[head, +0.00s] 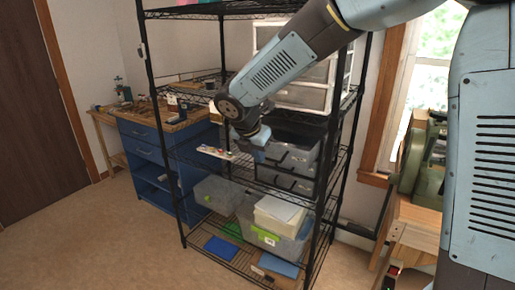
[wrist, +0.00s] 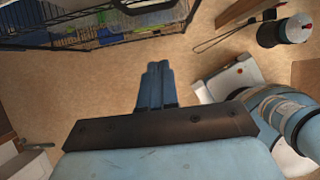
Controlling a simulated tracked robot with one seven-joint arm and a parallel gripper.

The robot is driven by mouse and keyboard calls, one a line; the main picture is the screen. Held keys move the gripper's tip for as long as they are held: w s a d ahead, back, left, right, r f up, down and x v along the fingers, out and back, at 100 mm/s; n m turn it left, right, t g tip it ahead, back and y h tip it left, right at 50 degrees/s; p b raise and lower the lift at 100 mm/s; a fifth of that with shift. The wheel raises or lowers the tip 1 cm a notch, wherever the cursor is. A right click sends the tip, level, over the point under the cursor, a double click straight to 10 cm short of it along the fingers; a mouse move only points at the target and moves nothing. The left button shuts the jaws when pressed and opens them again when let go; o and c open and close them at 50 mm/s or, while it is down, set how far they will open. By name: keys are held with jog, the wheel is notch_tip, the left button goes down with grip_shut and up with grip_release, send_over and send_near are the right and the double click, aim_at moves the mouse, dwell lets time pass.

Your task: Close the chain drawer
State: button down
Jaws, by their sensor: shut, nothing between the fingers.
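My gripper (head: 260,152) hangs in front of the black wire shelf, close to the dark grey drawer unit (head: 300,158) on the middle level. In the wrist view its blue fingers (wrist: 158,75) are together and empty, over bare floor. A white-framed unit with clear drawers (head: 303,97) stands on the level above, partly hidden behind my arm. I cannot tell which drawer is the chain drawer, or whether the gripper touches a drawer front.
The wire shelf (head: 180,222) holds clear bins (head: 285,245) below. A blue workbench (head: 150,160) with drawers stands left. A green machine (head: 425,165) on a wooden stand is right. A black cylinder (wrist: 285,29) shows in the wrist view. Floor (head: 80,235) is clear at front left.

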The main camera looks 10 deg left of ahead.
aim_at(279, 149)
jog(key=w+f, duration=0.1)
jog(key=w+d+f, duration=0.1)
jog(key=w+f, duration=0.1)
jog(key=w+d+f, duration=0.1)
jog(key=shift+w+d+f, duration=0.1)
jog(key=shift+w+f, duration=0.05)
jog(key=shift+w, duration=0.2)
jog(key=shift+w+d, duration=0.2)
jog(key=shift+w, duration=0.4)
jog(key=w+d, duration=0.1)
jog(key=w, duration=0.1)
jog(key=w+d, duration=0.1)
jog(key=w, duration=0.1)
jog(key=w+d, duration=0.1)
jog(key=w, duration=0.1)
jog(key=shift+w, duration=0.2)
